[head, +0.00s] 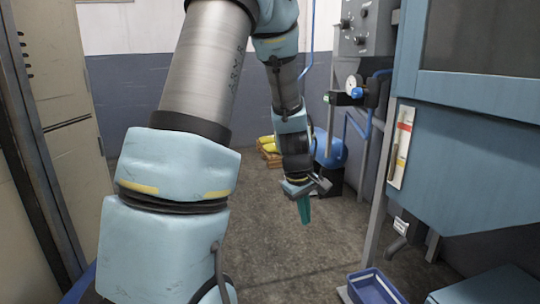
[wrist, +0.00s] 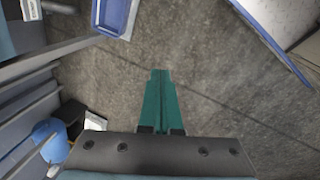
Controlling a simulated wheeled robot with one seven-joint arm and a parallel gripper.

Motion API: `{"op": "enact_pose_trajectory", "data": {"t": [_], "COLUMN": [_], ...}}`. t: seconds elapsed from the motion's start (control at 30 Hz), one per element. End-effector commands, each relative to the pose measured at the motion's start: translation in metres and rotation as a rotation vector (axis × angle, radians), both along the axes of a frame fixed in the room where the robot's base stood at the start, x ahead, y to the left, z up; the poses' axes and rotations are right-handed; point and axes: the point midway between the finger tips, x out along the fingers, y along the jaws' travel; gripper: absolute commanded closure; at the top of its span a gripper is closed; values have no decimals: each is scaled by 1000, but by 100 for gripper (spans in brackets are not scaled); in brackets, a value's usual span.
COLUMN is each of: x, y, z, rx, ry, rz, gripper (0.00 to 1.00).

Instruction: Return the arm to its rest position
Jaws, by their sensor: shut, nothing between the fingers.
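My gripper (head: 305,208) hangs at the end of my arm over the open floor, near the middle of the head view. Its teal fingers point down and are closed together. In the wrist view the gripper (wrist: 160,78) shows its two fingers side by side with nothing between them. My arm rises from the lower left, bends at the top and comes down to the wrist. No pan shows in either view.
A blue machine (head: 470,140) stands at right, with a blue tray (head: 374,287) low beside it, also in the wrist view (wrist: 113,18). A beige cabinet (head: 70,110) stands at left. Yellow items on a pallet (head: 268,145) lie behind. The grey floor (head: 300,262) between is clear.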

Motion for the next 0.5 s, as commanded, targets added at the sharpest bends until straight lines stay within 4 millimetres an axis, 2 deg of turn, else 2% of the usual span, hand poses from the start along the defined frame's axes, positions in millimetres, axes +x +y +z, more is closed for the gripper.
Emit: {"op": "enact_pose_trajectory", "data": {"t": [0.03,0.1,0.2,0.47,0.5], "x": [-10,-26,-48,-106,-103], "y": [29,60,96,166,162], "z": [13,24,35,52,68], "rx": [33,79,137,260,256], "ry": [-21,-37,-52,-56,-56], "rz": [-75,-188,-324,-614,-615], "gripper": [100,100,100,100,100]}}
